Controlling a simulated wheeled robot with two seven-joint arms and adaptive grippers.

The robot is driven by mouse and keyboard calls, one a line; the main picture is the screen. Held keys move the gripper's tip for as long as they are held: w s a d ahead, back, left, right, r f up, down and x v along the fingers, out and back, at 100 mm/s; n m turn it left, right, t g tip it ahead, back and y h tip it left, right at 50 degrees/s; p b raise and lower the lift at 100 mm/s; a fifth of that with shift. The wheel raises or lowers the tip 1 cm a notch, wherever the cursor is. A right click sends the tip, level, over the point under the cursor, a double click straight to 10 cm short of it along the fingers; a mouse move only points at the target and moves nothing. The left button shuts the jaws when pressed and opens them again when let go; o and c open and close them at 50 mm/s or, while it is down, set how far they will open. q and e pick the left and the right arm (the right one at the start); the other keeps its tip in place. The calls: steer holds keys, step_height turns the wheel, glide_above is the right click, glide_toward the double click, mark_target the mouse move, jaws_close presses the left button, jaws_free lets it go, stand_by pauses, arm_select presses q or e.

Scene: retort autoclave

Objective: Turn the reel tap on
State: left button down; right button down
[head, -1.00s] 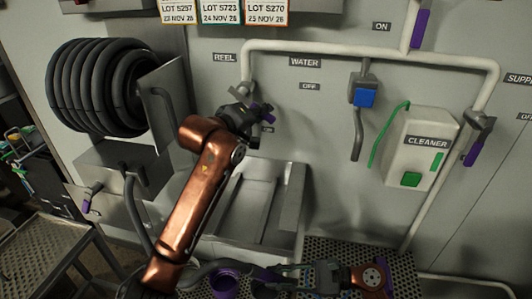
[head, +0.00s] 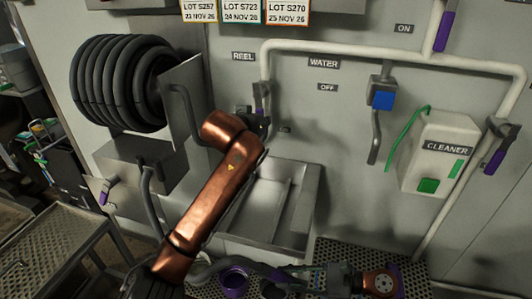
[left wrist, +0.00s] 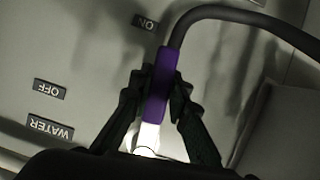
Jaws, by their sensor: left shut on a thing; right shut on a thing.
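The reel tap (head: 261,90) is on the white pipe under the REEL label, mostly hidden by my left arm in the head view. Its purple lever (left wrist: 162,85) shows in the left wrist view, pointing from its pale pivot towards the ON label (left wrist: 145,22). My left gripper (left wrist: 158,88) is shut on the lever, one finger on each side; in the head view it (head: 256,122) is small and dark. My right gripper (head: 318,279) is low at the front, shut on the dark end piece of a hose; its grip is partly unclear.
The black hose reel (head: 115,82) and its bracket are left of my left arm. A steel sink (head: 305,195) lies below the tap. A water tap with blue part (head: 383,99) and a cleaner box (head: 437,155) are on the wall to the right.

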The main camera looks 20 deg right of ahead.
arm_select(q)
steer(key=shift+w+a+f+m+y, duration=0.2)
steer(key=shift+w+a+m+y, duration=0.1)
steer(key=shift+a+m, duration=0.1)
stand_by(0.3)
steer(key=c, duration=1.8)
jaws_free()
steer(key=shift+r, duration=0.1)
steer(key=shift+s, duration=0.1)
steer(key=shift+s+a+r, duration=0.2)
steer(key=v, duration=1.1)
steer(key=shift+s+a+f, duration=0.1)
